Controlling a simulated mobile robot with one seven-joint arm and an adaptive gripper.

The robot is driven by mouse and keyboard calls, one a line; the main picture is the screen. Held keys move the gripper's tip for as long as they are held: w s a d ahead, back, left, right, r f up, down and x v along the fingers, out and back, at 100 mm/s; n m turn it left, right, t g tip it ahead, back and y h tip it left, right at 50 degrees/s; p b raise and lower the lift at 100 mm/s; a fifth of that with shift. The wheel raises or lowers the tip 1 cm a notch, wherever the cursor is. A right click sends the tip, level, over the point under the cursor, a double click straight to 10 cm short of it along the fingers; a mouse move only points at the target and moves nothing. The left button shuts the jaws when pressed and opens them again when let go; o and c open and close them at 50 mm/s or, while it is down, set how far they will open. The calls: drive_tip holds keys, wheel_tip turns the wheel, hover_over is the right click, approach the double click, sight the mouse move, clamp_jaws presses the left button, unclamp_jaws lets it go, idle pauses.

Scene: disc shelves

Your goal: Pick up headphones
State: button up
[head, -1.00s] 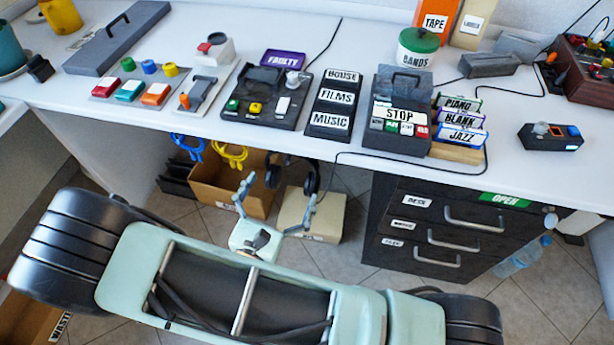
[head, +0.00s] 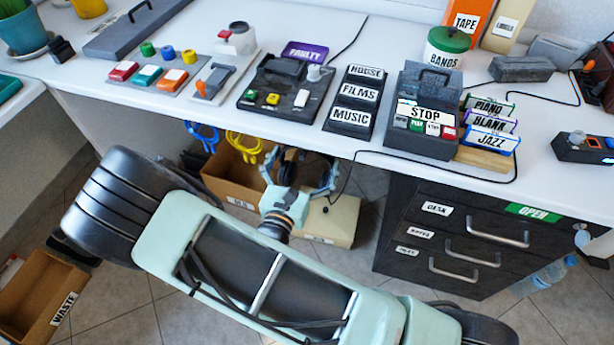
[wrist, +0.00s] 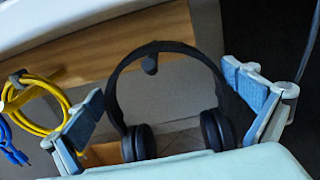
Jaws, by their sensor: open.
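Black headphones (wrist: 165,47) hang by their band from a small dark peg (wrist: 149,65) under the desk in the wrist view, ear cups down. In the head view the headphones (head: 287,168) are partly hidden behind my gripper. My gripper (wrist: 175,100) is open, with one finger pad to the left of the headphones and the other to the right. The headphones show between the pads, and I see no clear contact. My gripper also shows in the head view (head: 300,170), below the desk's front edge.
Yellow (wrist: 40,100) and blue cables (head: 203,135) hang left of the headphones. The white desktop (head: 300,135) is just above. A cardboard box (head: 222,180) and a beige box (head: 335,222) stand below on the floor. Black drawers (head: 450,235) are to the right.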

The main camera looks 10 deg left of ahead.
drive_tip(key=shift+w, duration=0.35)
drive_tip(key=shift+c, duration=0.4)
drive_tip(key=c, duration=1.3)
